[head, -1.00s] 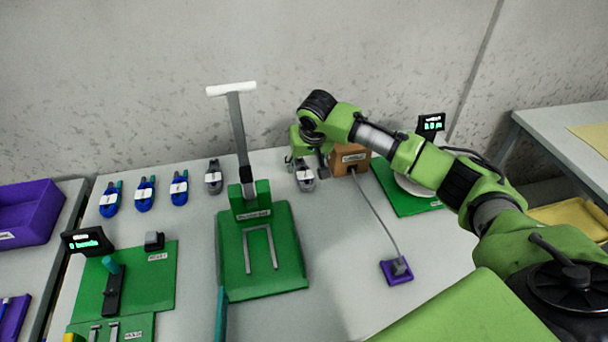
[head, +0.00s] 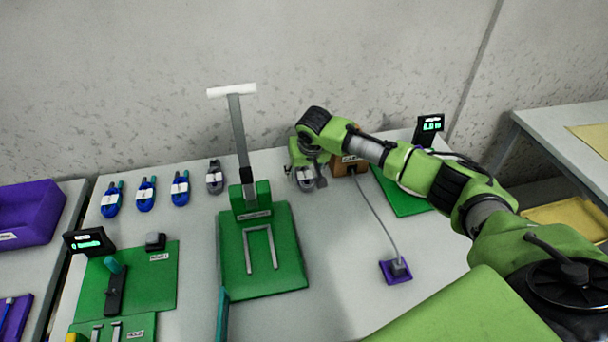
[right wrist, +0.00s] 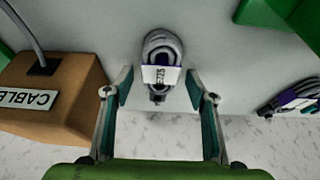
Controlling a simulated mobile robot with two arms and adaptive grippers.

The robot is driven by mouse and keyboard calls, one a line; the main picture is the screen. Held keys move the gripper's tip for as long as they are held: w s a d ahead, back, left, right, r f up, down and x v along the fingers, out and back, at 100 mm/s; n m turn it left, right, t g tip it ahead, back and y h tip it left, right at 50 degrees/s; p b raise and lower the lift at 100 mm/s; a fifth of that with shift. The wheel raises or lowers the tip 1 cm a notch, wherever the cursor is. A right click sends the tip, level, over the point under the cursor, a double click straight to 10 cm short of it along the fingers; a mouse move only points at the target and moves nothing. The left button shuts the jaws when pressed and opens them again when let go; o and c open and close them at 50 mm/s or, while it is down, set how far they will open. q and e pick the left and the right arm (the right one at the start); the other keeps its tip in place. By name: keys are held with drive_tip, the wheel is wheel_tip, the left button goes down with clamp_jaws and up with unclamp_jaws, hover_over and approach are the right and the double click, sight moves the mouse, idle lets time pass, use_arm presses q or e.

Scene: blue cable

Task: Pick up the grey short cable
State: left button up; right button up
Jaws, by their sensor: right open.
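A grey short cable (head: 306,182), coiled with a white label band, lies on the table near the back, left of the brown box. In the right wrist view the coiled cable (right wrist: 162,58) sits centred between and just beyond the fingertips. My right gripper (right wrist: 160,88) is open and empty, above the table with its fingers on either side of the cable's near end. In the head view my right gripper (head: 305,180) partly hides the cable. Another grey cable (head: 214,177) lies farther left, left of the green stand; it also shows in the right wrist view (right wrist: 290,97). My left gripper is not seen.
A brown box (head: 340,166) labelled cable stands close to the right of my right gripper, its lead running to a purple block (head: 396,270). A green stand with a tall post (head: 240,140) rises to the left. Several blue cables (head: 145,194) lie farther left.

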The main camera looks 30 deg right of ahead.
drive_tip(key=shift+f, duration=0.15)
drive_tip(key=c, duration=1.2)
